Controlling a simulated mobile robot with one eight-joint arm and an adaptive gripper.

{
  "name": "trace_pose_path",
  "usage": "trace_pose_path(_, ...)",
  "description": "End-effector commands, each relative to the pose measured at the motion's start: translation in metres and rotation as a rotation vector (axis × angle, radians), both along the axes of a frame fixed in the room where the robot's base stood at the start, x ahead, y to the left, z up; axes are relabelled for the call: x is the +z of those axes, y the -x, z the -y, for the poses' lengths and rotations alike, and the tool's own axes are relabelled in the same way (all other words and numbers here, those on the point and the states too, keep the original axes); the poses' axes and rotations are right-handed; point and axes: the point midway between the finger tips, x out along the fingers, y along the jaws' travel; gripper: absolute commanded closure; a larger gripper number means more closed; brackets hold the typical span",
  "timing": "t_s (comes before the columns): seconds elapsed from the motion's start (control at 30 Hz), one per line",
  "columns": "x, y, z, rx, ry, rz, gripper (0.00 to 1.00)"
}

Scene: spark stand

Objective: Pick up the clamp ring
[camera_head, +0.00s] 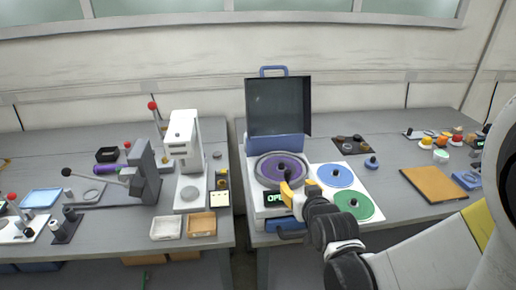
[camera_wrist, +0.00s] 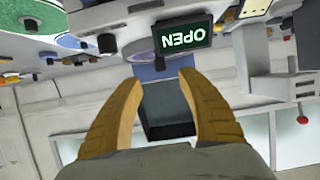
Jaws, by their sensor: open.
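A grey ring (camera_head: 258,172) surrounds a purple disc (camera_head: 281,167) on top of the machine with the open dark lid; it may be the clamp ring, but I cannot tell for sure. My gripper (camera_head: 299,191), with yellow fingers, is in front of the machine's right side and hides part of its front. In the wrist view, my gripper (camera_wrist: 159,78) is open with nothing between its fingertips. That view is upside down and shows the machine's lit OPEN display (camera_wrist: 183,39) just beyond the fingers. The ring is not clear there.
The raised lid (camera_head: 279,105) stands behind the purple disc. A white board with a blue disc (camera_head: 335,175) and a green disc (camera_head: 353,206) lies to the right. A white press (camera_head: 181,150) stands left, across a gap between tables. An orange mat (camera_head: 434,184) lies far right.

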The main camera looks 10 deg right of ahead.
Motion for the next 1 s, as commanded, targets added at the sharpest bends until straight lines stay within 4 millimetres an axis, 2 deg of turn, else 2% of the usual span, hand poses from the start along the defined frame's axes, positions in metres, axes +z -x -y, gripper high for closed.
trace_pose_path(0.23,-0.018,-0.036,0.0,0.0,0.0,0.002,0.53)
trace_pose_path(0.53,-0.024,-0.059,-0.001,0.0,0.001,0.001,0.53)
trace_pose_path(0.8,-0.037,-0.097,-0.002,0.0,0.001,0.001,0.53)
trace_pose_path(1.0,-0.035,-0.1,-0.002,0.0,0.0,0.001,0.53)
